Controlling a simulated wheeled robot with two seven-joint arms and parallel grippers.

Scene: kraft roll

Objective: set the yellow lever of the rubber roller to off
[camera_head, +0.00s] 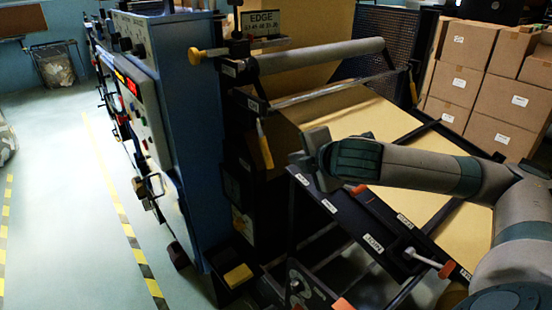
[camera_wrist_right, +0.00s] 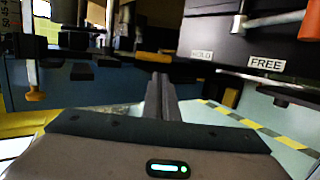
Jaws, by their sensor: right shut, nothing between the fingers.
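A yellow-handled lever (camera_head: 264,145) hangs down on the dark side frame of the roll machine, below the left end of the grey roller (camera_head: 320,56). A second yellow handle (camera_head: 196,56) sticks out to the left near the roller's end. I cannot tell which belongs to the rubber roller. My right gripper (camera_head: 306,160) is to the right of the hanging lever, apart from it. In the right wrist view its fingers (camera_wrist_right: 161,85) are shut and empty. A pale rod with a yellow end (camera_wrist_right: 35,95) hangs at the left there. My left gripper is out of view.
Labelled dark rails and orange-handled levers (camera_head: 436,266) lie below my right arm. A FREE label (camera_wrist_right: 266,63) shows in the wrist view. Kraft paper (camera_head: 350,115) runs under the arm. A blue control cabinet (camera_head: 185,110) stands left; cartons (camera_head: 485,90) are stacked behind.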

